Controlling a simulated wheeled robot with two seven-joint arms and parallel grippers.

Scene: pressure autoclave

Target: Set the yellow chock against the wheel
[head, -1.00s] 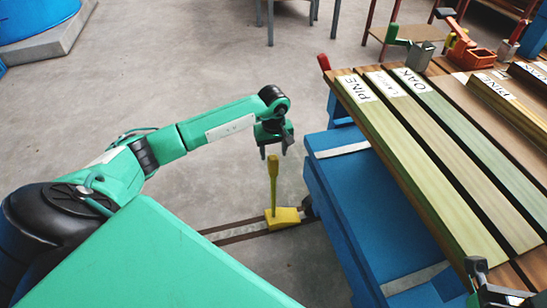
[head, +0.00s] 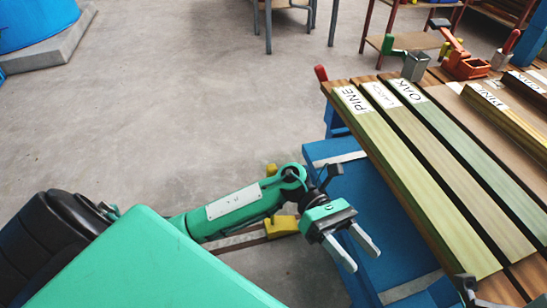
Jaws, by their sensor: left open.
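The yellow chock (head: 281,227) sits on the floor on a dark-edged strip, left of the blue cart (head: 335,150). My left arm crosses in front of it, hiding most of its upright handle; the handle's tip shows above the arm. The wheel is hidden behind my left gripper and arm, so I cannot tell whether the chock touches it. My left gripper (head: 364,261) is open and empty, to the right of the chock and over the cart's blue lower part. Part of my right gripper (head: 468,290) shows at the bottom right edge; its jaws are unclear.
Boards labelled PINE (head: 415,180) and OAK (head: 470,150) lie on the cart's wooden top, with a red clamp (head: 467,66) at the back. A blue tank (head: 35,20) stands on a plinth far left. The floor (head: 170,110) between is clear.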

